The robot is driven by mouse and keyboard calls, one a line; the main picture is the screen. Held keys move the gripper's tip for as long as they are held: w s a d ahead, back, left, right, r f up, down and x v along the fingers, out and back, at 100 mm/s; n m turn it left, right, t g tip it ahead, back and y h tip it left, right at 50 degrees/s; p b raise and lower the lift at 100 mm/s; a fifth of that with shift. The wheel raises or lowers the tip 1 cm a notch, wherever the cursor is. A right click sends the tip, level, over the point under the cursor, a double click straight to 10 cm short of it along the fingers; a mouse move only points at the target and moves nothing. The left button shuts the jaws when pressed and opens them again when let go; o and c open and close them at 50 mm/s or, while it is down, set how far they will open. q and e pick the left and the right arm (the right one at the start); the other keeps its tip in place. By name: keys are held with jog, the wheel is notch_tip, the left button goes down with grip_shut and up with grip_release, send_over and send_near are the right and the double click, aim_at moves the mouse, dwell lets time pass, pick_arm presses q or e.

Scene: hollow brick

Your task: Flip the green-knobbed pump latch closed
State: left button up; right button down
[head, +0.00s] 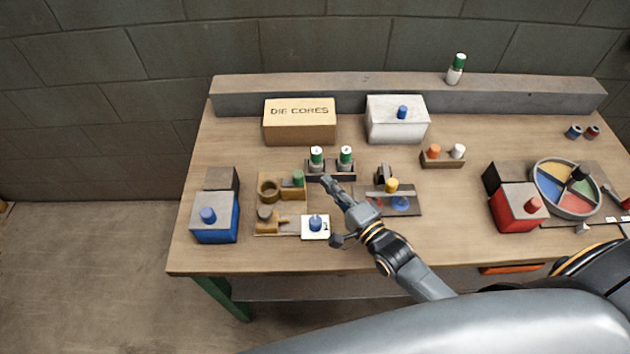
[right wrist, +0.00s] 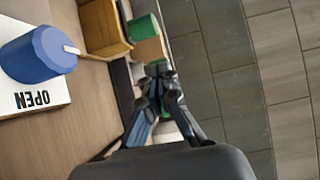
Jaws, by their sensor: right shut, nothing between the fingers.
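The green knob (head: 298,178) sits at the top right of a tan latch fixture (head: 268,207) on the left half of the table. In the right wrist view a green knob (right wrist: 143,29) shows beyond the tan block (right wrist: 104,27), left of the fingertips. My right gripper (head: 328,182) is shut and empty, just right of the green knob and apart from it in the head view. Its closed fingers (right wrist: 159,72) also show in the right wrist view. I cannot tell their height above the table. My left gripper is not in view.
A white plate (head: 305,234) with a blue knob (head: 315,222) lies before the fixture; it reads OPEN in the wrist view. Two green-capped bottles (head: 316,156) stand in a dark rack behind. A blue box (head: 215,220) stands left. A dark tray (head: 411,207) is right.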

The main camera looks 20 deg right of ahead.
aim_at(299, 181)
jog(key=shift+w+a+r, duration=0.1)
jog(key=shift+w+a, duration=0.15)
jog(key=shift+a, duration=0.35)
jog(key=shift+w+a, duration=0.25)
jog(key=shift+a, duration=0.35)
jog(key=shift+w+a+p, duration=0.1)
jog(key=shift+a+p, duration=0.2)
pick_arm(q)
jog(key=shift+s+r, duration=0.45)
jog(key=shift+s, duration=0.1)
pick_arm(e)
jog(key=shift+w+a, duration=0.1)
jog(key=shift+a, duration=0.1)
jog(key=shift+w+a, duration=0.2)
jog(key=shift+a, duration=0.55)
jog(key=shift+w+a, duration=0.2)
jog(key=shift+a, duration=0.5)
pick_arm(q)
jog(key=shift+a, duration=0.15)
pick_arm(e)
jog(key=shift+d, duration=0.15)
